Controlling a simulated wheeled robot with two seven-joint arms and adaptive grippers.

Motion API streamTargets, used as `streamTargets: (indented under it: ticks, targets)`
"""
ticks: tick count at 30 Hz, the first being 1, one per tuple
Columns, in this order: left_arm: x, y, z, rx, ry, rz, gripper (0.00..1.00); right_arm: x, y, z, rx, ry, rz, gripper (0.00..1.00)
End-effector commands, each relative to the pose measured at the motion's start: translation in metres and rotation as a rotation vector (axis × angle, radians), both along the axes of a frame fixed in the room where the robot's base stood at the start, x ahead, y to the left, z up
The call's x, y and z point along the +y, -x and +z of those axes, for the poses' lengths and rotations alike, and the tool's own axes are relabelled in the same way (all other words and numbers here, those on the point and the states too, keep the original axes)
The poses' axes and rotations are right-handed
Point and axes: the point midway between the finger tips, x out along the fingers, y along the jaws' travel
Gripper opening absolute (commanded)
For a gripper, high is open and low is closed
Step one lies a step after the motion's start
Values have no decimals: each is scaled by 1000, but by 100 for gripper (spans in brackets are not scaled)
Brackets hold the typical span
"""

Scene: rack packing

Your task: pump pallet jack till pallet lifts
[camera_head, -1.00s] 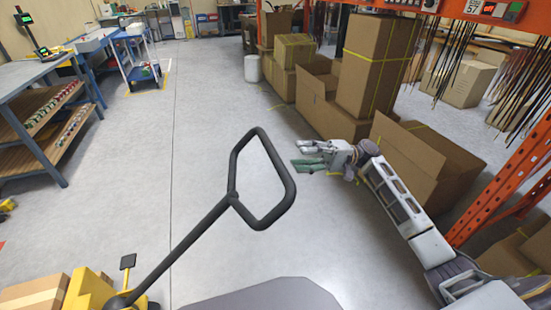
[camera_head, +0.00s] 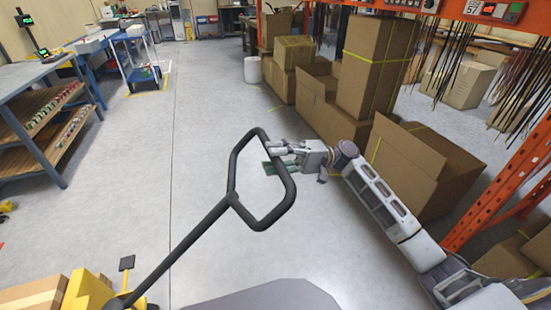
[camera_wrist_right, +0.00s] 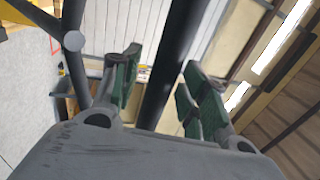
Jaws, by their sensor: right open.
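The pallet jack's black loop handle (camera_head: 233,172) rises on its shaft from the yellow jack body (camera_head: 88,292) at the lower left of the head view. My right gripper (camera_head: 272,158) is at the right side of the loop. Its fingers are open. In the right wrist view the black handle bar (camera_wrist_right: 178,65) runs between the two green-padded fingers of the gripper (camera_wrist_right: 155,95), with gaps at both sides. My left gripper is not in view. The pallet's lift height cannot be seen.
Cardboard boxes (camera_head: 375,75) and an orange rack post (camera_head: 500,195) stand at the right. A workbench (camera_head: 30,85) with shelves is at the left, and a blue cart (camera_head: 135,60) stands farther back. The floor (camera_head: 215,85) between them is clear. A box (camera_head: 30,295) is at the lower left.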

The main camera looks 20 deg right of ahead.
Motion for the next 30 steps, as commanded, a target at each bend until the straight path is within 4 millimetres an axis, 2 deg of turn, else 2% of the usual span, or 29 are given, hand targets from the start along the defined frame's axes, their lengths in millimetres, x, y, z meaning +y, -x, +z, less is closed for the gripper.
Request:
streamTargets:
  ticks: [4,14,30]
  targets:
    - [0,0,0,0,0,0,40,0,0,0,0,0,0,42]
    - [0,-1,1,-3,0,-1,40,0,0,0,0,0,0,0]
    - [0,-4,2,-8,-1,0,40,2,0,3,1,4,0,0]
